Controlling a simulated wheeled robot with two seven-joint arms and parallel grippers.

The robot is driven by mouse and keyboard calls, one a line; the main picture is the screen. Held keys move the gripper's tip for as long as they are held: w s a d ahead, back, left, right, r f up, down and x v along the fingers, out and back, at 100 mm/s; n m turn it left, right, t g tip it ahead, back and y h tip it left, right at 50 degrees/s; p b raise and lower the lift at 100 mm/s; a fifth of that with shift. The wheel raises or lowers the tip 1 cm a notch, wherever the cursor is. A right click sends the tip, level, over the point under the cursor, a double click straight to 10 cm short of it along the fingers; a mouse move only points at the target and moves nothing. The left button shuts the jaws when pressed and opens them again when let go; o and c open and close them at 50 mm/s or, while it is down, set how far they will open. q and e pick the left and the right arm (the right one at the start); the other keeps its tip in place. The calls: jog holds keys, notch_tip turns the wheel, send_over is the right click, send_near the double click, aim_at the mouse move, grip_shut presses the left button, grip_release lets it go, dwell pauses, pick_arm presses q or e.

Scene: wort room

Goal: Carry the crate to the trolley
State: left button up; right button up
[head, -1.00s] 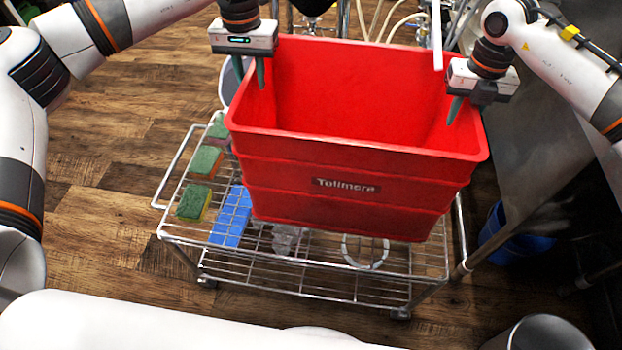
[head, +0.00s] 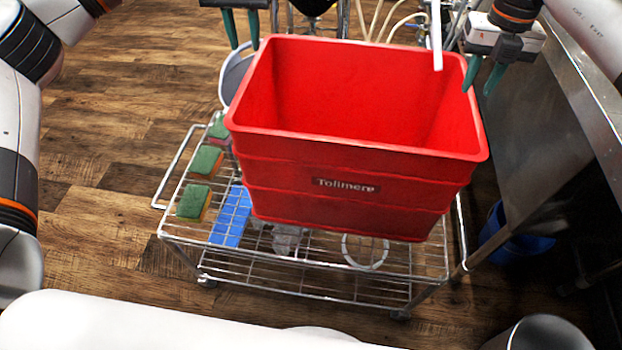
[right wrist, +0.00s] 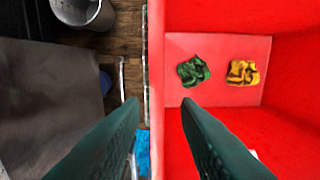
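The red crate (head: 350,160), marked "Tollmere", sits upright on the wire trolley (head: 300,270), over its right and back part. Its underside is hidden from me. In the right wrist view, a green cloth (right wrist: 193,71) and a yellow cloth (right wrist: 242,73) lie inside the crate (right wrist: 215,45). My left gripper (head: 242,42) is open and empty, above and behind the crate's back left corner. My right gripper (head: 480,82) is open and empty, above the crate's right side, clear of the rim. Its two fingers show apart in the right wrist view (right wrist: 160,110).
Several green-topped sponges (head: 200,175) and a blue cloth-like item (head: 232,215) lie on the trolley's left side. A white ring (head: 365,252) shows below the crate. A metal bench (head: 560,130) stands close on the right, with a blue bucket (head: 515,240) below. Floor is clear at left.

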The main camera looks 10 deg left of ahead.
jog(key=shift+r, duration=1.9)
